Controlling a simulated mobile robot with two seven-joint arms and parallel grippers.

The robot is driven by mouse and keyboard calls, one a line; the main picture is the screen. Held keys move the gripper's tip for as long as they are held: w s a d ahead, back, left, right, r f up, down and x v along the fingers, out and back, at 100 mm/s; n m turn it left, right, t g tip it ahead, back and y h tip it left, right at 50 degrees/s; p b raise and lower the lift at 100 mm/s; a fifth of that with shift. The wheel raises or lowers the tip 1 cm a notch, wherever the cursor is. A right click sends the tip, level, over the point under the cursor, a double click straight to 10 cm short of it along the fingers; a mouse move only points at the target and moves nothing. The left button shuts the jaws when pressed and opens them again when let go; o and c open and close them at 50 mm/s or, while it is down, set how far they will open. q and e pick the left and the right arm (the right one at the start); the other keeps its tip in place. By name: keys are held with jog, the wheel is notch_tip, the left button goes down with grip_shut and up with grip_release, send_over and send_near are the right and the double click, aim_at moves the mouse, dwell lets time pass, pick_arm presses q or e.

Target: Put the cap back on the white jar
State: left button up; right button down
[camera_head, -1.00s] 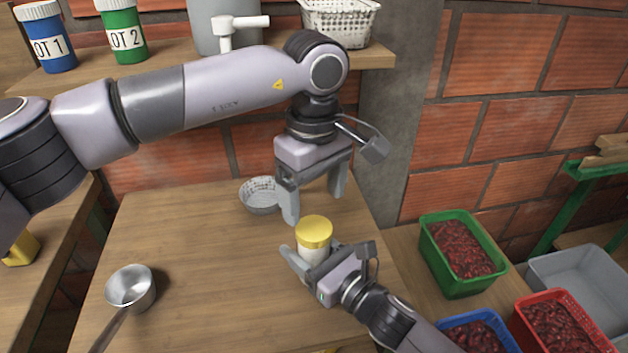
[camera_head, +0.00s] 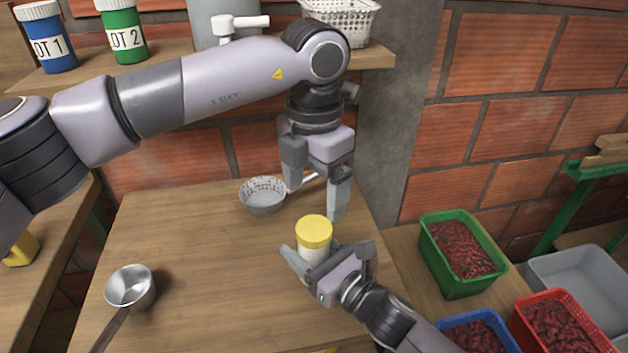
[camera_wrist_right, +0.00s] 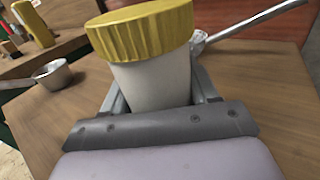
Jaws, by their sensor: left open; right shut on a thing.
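The white jar (camera_head: 308,253) stands on the wooden table with the yellow cap (camera_head: 314,231) on its mouth. In the right wrist view the cap (camera_wrist_right: 142,31) sits over the top of the jar (camera_wrist_right: 152,82); I cannot tell whether it is screwed down. My right gripper (camera_head: 312,262) is shut around the jar's body, one finger on each side. My left gripper (camera_head: 313,200) is open and empty above and just behind the cap, fingers pointing down, apart from it.
A metal ladle (camera_head: 131,288) lies at the table's left front. Crates of red berries (camera_head: 462,250) stand at the right. The middle left of the table is clear.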

aim_at(314, 227)
pick_arm(q)
jog(key=n, duration=0.6)
jog(key=shift+r, duration=0.2)
jog(key=n, duration=0.5)
jog(key=shift+r+n, duration=0.2)
jog(key=shift+n, duration=0.1)
notch_tip(314, 227, down, 8)
jog(key=shift+f, duration=0.1)
